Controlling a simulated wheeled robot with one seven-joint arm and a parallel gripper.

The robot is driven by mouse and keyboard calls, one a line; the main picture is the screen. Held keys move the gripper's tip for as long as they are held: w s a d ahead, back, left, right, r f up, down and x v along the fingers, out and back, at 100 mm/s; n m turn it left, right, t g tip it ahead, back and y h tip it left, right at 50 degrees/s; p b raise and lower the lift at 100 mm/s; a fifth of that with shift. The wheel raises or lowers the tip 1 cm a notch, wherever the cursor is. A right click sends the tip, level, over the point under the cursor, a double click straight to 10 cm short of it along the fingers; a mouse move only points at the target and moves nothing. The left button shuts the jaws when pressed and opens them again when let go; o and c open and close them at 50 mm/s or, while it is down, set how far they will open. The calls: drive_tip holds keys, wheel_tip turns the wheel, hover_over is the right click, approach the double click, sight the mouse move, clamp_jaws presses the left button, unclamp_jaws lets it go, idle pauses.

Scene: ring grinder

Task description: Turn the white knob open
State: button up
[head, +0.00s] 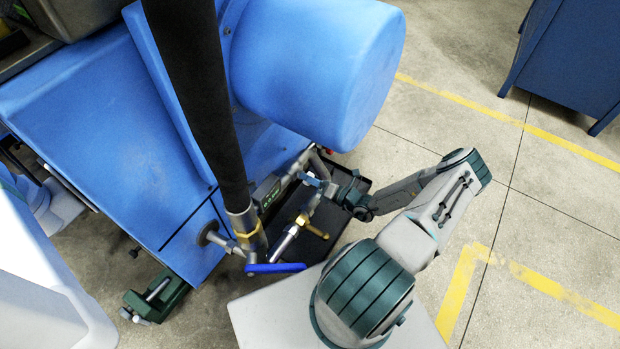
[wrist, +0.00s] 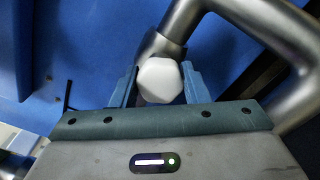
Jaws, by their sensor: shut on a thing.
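The white knob (wrist: 160,80) is a faceted, rounded cap on the end of a grey metal pipe fitting in the wrist view. My gripper (wrist: 159,76) has its two blue fingers on the left and right sides of the knob, shut on it. In the head view my gripper (head: 316,181) is beside the pipework under the blue machine housing. I cannot make out the knob in the head view.
A thick black hose (head: 205,90) runs down to a brass fitting. A blue lever handle (head: 275,268) sits below it. The large blue machine housing (head: 315,65) overhangs close by. A curved grey pipe (wrist: 255,22) passes right of the knob. Open floor lies right.

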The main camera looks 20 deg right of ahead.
drive_tip(key=m, duration=0.5)
drive_tip(key=shift+f, duration=0.1)
drive_tip(key=shift+s+m+b, duration=0.1)
drive_tip(key=shift+m+b, duration=0.25)
drive_tip(key=shift+m, duration=2.15)
drive_tip(key=o, duration=1)
drive_tip(key=shift+p+v, duration=1.35)
drive_tip(key=shift+v, duration=5.6)
drive_tip(key=shift+f, duration=0.1)
